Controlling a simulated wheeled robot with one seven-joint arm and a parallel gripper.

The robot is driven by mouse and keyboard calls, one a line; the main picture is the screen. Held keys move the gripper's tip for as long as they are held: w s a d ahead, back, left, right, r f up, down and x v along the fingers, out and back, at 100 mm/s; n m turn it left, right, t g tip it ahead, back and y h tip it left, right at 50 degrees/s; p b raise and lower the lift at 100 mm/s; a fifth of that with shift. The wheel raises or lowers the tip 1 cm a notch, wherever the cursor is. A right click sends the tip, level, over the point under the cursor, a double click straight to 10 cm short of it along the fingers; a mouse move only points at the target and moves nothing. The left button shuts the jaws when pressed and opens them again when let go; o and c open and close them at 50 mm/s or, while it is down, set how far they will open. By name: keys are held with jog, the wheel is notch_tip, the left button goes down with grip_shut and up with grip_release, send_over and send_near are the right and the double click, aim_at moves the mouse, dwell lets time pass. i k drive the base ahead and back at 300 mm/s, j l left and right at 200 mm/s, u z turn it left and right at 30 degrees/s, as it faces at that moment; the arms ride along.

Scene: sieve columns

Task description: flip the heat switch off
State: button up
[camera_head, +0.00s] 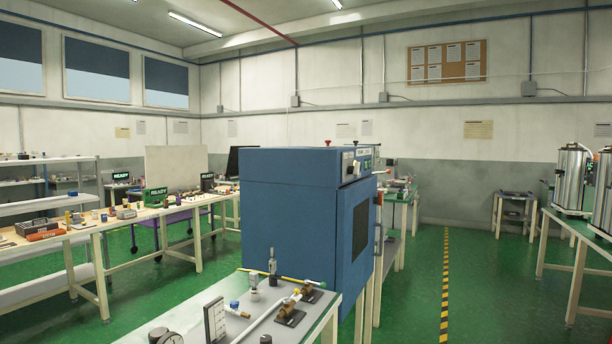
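A large blue cabinet, which looks like an oven (290,210), stands in the middle of the view. Its front faces right and is seen at a steep angle, with a dark panel or window (361,229) in it. A pale control panel (351,165) with small dark knobs or switches sits at the top of that front. I cannot tell which of these is the heat switch, or its position. My gripper is not in view.
A near bench (200,300) holds a dial gauge (215,318), brass fittings (290,312) and tubing, close to the cabinet. A long cluttered workbench (150,214) stands left. Steel cylinders (571,180) stand on a right table. Green floor (480,290) is open right of the cabinet.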

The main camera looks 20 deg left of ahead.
aim_at(354, 171)
jog(key=i+l+u, duration=0.7)
jog(key=j, duration=0.1)
